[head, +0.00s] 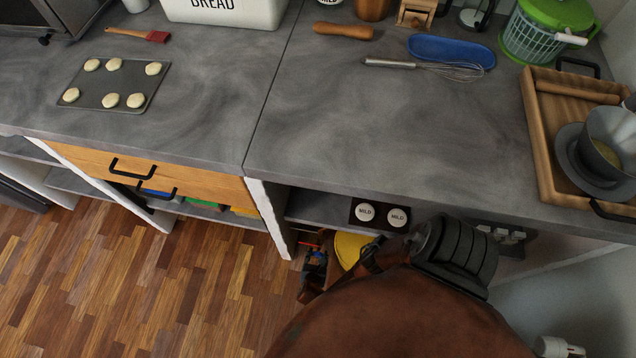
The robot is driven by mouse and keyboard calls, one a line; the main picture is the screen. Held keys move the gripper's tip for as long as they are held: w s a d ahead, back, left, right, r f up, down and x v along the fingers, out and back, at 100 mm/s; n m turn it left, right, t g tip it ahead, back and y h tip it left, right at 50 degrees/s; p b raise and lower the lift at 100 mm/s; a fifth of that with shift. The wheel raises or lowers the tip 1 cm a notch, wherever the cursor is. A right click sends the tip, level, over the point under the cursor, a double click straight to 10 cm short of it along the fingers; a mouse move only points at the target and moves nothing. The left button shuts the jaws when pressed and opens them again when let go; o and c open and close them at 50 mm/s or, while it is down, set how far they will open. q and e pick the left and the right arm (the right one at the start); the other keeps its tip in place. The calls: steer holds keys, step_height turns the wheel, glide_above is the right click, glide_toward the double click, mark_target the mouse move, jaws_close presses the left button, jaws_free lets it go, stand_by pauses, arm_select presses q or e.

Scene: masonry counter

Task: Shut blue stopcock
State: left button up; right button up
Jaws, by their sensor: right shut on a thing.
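My right arm reaches in from the bottom and hides much of the space under the counter. My right gripper (314,268) is low under the counter's front edge, beside a white upright panel. It is shut on a small blue part, which looks like the blue stopcock (318,255). The fingers cover most of it, so I cannot tell the angle of its handle. A small red part (313,240) shows just above it. My left gripper is out of view.
A yellow round thing (350,249) is close to the right of the gripper. Two jars marked MILD (366,212) stand on the shelf above. The grey counter (330,130) overhangs the gripper. A wooden drawer (190,182) is on the left; the wooden floor (130,290) is clear.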

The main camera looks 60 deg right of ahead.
steer(key=shift+s+m+t+y, duration=0.1)
steer(key=shift+m+t+y, duration=0.25)
steer(key=shift+t, duration=0.35)
steer(key=shift+f+m+t, duration=0.1)
steer(key=shift+m+t, duration=0.25)
steer(key=shift+t, duration=0.15)
steer(key=shift+m+t+y+b, duration=0.45)
steer(key=shift+m+t+b, duration=0.15)
steer(key=shift+t+b, duration=0.35)
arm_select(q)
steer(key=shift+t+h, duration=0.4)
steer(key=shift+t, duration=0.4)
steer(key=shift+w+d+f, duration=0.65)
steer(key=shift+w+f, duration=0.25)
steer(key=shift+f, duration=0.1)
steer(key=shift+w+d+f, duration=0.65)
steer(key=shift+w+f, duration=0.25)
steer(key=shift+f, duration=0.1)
arm_select(e)
steer(key=shift+t, duration=0.35)
steer(key=o, duration=1.2)
steer(key=shift+c, duration=0.2)
